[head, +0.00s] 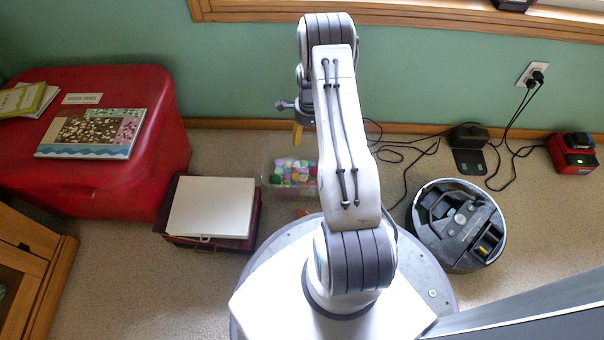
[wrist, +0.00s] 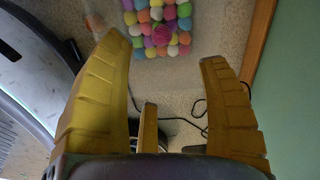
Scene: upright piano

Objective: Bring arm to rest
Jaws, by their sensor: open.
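My arm reaches up and forward from my base in the head view. The balls also show in the wrist view (wrist: 160,28).
A red chest (head: 120,185) with a booklet stands at the left. A dark box with a white lid (head: 212,207) sits beside it. A robot vacuum (head: 457,226) lies at the right. Black cables (head: 403,145) and a red charger (head: 572,154) lie along the wall.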

